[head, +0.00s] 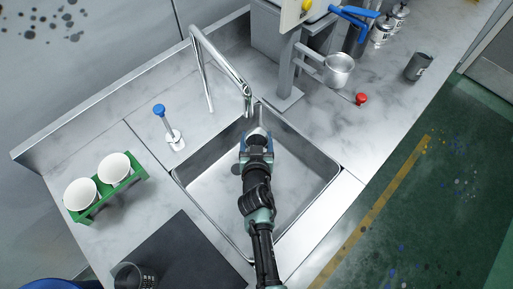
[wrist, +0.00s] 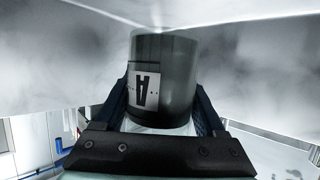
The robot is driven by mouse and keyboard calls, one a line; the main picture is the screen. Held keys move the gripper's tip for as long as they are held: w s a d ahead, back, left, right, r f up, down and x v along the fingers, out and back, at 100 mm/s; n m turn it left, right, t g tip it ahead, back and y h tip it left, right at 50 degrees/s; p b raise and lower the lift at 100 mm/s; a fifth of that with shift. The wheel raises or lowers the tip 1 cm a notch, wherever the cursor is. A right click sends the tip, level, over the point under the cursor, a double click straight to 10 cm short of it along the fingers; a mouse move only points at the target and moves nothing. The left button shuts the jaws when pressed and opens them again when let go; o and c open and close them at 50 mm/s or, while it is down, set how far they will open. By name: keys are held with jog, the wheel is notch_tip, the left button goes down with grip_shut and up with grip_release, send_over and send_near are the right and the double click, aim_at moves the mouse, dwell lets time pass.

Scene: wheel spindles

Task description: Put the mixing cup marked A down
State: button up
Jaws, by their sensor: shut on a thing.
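The mixing cup marked A (wrist: 172,65) is dark grey with a white label; the letter A appears upside down in the wrist view. My gripper (wrist: 160,108) is shut on it, with one finger on each side. In the head view my gripper (head: 257,148) is over the sink basin (head: 215,192), near its back edge under the tap. The cup is mostly hidden there by the gripper and arm. I cannot tell whether the cup touches the basin.
The tap (head: 215,58) arches over the back of the sink. A blue-topped stand (head: 172,133) and a green rack (head: 138,177) with two white cups are left. A dark mat (head: 180,258) lies in front. A metal cup (head: 339,70) and another dark cup (head: 418,67) are right.

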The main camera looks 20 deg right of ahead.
jog(key=shift+f+b, duration=1.1)
jog(key=shift+f, duration=0.7)
jog(key=shift+f, duration=0.15)
jog(key=o, duration=1.4)
jog(key=shift+s+r, duration=0.15)
jog(key=shift+r, duration=0.1)
jog(key=v, duration=1.1)
jog(key=shift+s+a, duration=0.25)
jog(key=shift+s, duration=0.05)
jog(key=shift+r, duration=0.1)
